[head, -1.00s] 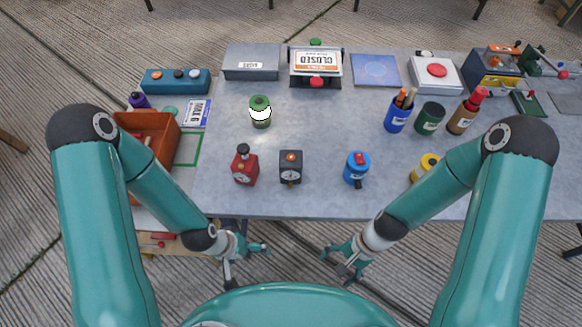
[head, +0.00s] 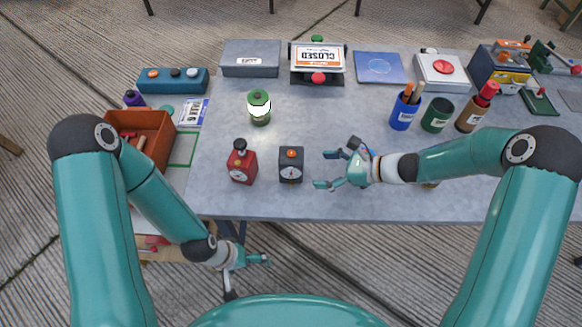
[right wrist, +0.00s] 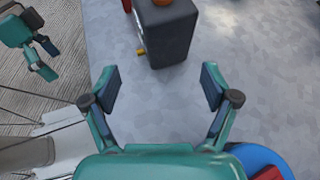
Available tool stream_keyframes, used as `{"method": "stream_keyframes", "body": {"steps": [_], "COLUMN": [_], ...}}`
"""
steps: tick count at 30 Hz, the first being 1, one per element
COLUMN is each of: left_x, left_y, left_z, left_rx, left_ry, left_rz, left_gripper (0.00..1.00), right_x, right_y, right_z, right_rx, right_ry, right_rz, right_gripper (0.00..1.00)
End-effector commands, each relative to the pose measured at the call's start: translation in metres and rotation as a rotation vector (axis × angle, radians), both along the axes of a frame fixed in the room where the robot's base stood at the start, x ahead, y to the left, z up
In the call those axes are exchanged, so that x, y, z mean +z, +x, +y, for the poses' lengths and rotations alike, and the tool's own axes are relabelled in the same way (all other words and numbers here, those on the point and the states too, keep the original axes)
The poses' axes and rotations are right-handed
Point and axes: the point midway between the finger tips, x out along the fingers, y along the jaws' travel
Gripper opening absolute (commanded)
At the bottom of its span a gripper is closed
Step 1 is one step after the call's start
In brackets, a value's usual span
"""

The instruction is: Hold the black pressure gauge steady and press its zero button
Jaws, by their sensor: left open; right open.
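The black pressure gauge (head: 291,167) stands upright near the front edge of the table, with an orange button (head: 291,153) on top and a white dial on its front. In the right wrist view the gauge (right wrist: 166,38) is ahead of the fingers, with part of its orange button (right wrist: 162,2) at the top edge. My right gripper (head: 334,170) is open and empty just right of the gauge, not touching it; its fingers (right wrist: 160,85) are spread in the wrist view. My left gripper (head: 250,272) is open, low in front of the table edge, away from the gauge.
A red gauge-like device (head: 241,165) stands close left of the black gauge. A blue object (right wrist: 258,162) lies beside my right gripper, mostly hidden in the head view. A green canister (head: 259,108) stands behind. The tabletop (head: 330,115) behind the gauge is clear.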

Motion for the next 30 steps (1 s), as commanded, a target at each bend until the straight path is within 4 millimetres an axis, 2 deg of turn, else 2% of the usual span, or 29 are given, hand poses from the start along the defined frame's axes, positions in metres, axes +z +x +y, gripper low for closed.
{"method": "stream_keyframes", "body": {"steps": [12, 18, 24, 30], "left_x": [-0.026, -0.046, -0.052, -0.053], "left_y": [0.0, 0.0, 0.0, 0.0], "left_z": [0.0, 0.0, 0.0, 0.0], "left_rx": [0.0, 0.0, 0.0, 0.0], "left_ry": [0.0, 0.0, 0.0, 0.0], "left_rz": [0.0, 0.0, 0.0, 0.0], "left_gripper": [1.0, 1.0, 1.0, 1.0], "right_x": [-0.029, -0.042, -0.045, -0.045], "right_y": [0.013, 0.019, 0.022, 0.023], "right_z": [0.046, 0.067, 0.077, 0.079], "right_rx": [0.005, 0.005, 0.004, 0.003], "right_ry": [-0.001, -0.001, -0.002, -0.002], "right_rz": [0.0, 0.0, 0.0, 0.001], "right_gripper": [0.86, 0.86, 0.86, 0.86]}}
